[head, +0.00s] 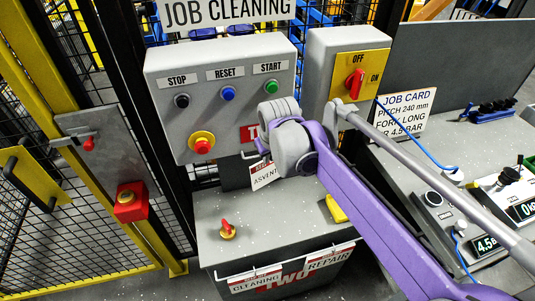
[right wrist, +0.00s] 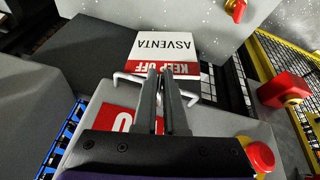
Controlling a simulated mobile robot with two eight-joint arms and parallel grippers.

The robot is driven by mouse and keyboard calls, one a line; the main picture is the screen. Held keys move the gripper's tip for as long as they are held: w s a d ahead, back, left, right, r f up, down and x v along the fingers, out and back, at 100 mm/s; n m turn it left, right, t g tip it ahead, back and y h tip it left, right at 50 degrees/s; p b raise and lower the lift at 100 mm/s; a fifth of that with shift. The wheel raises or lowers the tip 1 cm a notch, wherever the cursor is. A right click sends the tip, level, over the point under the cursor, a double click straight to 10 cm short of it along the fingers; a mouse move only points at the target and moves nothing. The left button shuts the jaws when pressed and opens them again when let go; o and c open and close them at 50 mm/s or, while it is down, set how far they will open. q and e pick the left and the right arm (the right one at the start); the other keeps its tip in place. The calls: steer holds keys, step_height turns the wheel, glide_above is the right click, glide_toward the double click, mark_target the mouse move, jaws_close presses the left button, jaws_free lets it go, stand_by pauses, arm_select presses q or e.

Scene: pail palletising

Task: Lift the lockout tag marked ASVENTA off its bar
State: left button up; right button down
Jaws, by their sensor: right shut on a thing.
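The lockout tag marked ASVENTA (right wrist: 163,52) is a white card with a red KEEP OFF band. In the head view the tag (head: 264,177) shows tilted, below the control box and partly behind my right wrist. My right gripper (right wrist: 165,72) is shut on the tag at its red band, the two fingers close together. In the head view its fingers are mostly hidden by the wrist. The pale metal bar (right wrist: 128,79) shows on both sides of the fingers. Whether the tag still touches the bar is hidden. My left gripper is not in view.
The grey control box (head: 222,125) has a red emergency button (head: 202,144) close by the wrist. A switch box (head: 346,75) stands to the right. Below is a grey cabinet top (head: 275,230) with a red-and-yellow knob (head: 228,230). Mesh fencing (head: 70,235) stands at left.

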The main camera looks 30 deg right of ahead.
steer(key=s, duration=0.5)
steer(key=shift+s+a, duration=0.25)
steer(key=shift+s, duration=0.1)
stand_by(0.3)
steer(key=shift+f, duration=0.1)
stand_by(0.5)
